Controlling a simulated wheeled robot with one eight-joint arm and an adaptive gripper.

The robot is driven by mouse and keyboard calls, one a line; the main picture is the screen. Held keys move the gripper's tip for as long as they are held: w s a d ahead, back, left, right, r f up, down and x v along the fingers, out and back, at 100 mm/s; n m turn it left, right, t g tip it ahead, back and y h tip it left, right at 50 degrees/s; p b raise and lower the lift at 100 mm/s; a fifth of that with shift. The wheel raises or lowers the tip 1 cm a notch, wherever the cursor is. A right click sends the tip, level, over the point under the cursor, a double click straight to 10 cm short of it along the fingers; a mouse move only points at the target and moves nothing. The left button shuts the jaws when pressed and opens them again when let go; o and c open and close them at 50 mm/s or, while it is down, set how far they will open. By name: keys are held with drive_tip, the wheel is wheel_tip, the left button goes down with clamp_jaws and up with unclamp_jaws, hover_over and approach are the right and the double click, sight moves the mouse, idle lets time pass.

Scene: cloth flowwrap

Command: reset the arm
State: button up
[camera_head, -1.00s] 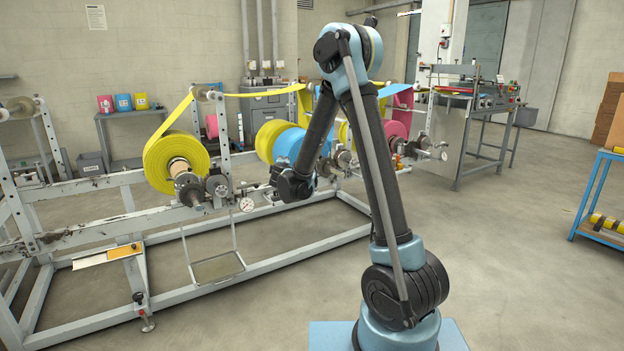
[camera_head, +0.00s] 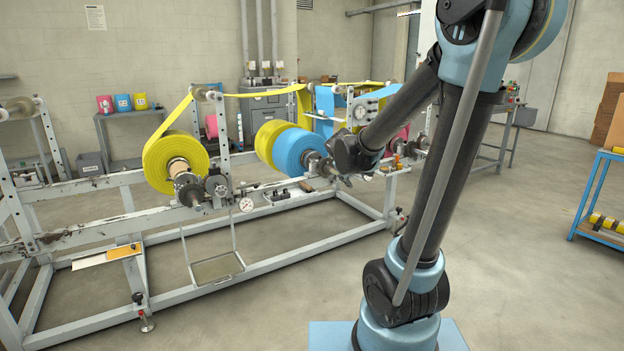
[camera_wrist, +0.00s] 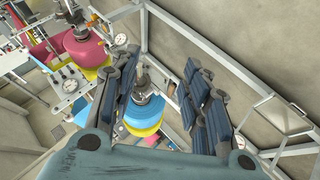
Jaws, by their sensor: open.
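My gripper (camera_wrist: 160,72) is open in the wrist view, its dark padded fingers spread apart, with nothing held between them. Beyond the fingers the blue film roll (camera_wrist: 147,112) and its metal shaft end show, partly hidden by the left finger. In the head view my arm (camera_head: 440,150) rises at the right and bends down to the wrist in front of the machine. The wrist is just right of the blue roll (camera_head: 297,150). The fingers cannot be made out clearly there.
The grey machine frame (camera_head: 165,290) carries a yellow roll (camera_head: 160,158) at left and a pink roll (camera_head: 397,139) behind my arm. The pink roll also shows in the wrist view (camera_wrist: 84,48). A blue shelf (camera_head: 590,229) stands at far right. Open floor lies between.

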drive_tip(key=s+d+f+m+g+y, duration=0.1)
drive_tip(key=s+f+m+g, duration=0.1)
drive_tip(key=s, duration=0.9)
drive_tip(key=s+d+f+m+g+y, duration=0.1)
drive_tip(key=s+f, duration=0.4)
drive_tip(key=s, duration=0.6)
drive_tip(key=s+d+f+m+g+y, duration=0.1)
drive_tip(key=s+d+f+m+g, duration=0.1)
drive_tip(key=s, duration=0.9)
drive_tip(key=shift+d+f+m+g, duration=0.15)
drive_tip(key=shift+f+m+g, duration=0.75)
drive_tip(key=shift+g, duration=0.2)
drive_tip(key=shift+w+f, duration=0.2)
drive_tip(key=shift+w, duration=0.2)
